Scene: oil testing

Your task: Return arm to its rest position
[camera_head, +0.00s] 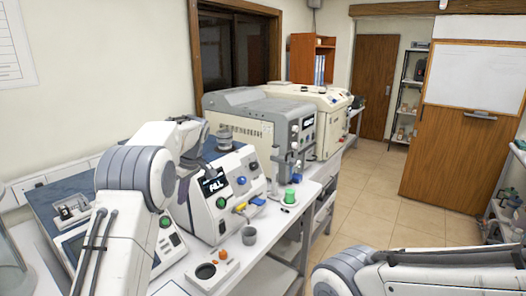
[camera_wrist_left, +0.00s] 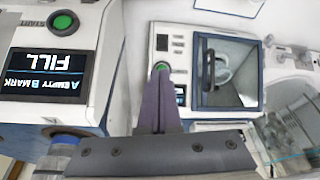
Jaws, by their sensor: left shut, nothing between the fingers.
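My left arm (camera_head: 130,200) comes in from the left in the head view and bends over the bench beside the machine with the "FILL" display (camera_head: 240,185). The left gripper (camera_head: 183,190) is a small dark shape there, partly hidden by the arm. In the left wrist view its dark fingers (camera_wrist_left: 160,72) are together with nothing between them. My right arm (camera_head: 430,272) shows at the lower right; its gripper is out of the picture.
A grey cup (camera_head: 249,236) and a dark round holder (camera_head: 206,271) stand on the bench front. A green-topped item (camera_head: 290,196) stands farther along. Larger machines (camera_head: 270,125) line the wall. The tiled floor (camera_head: 385,215) right of the bench is clear.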

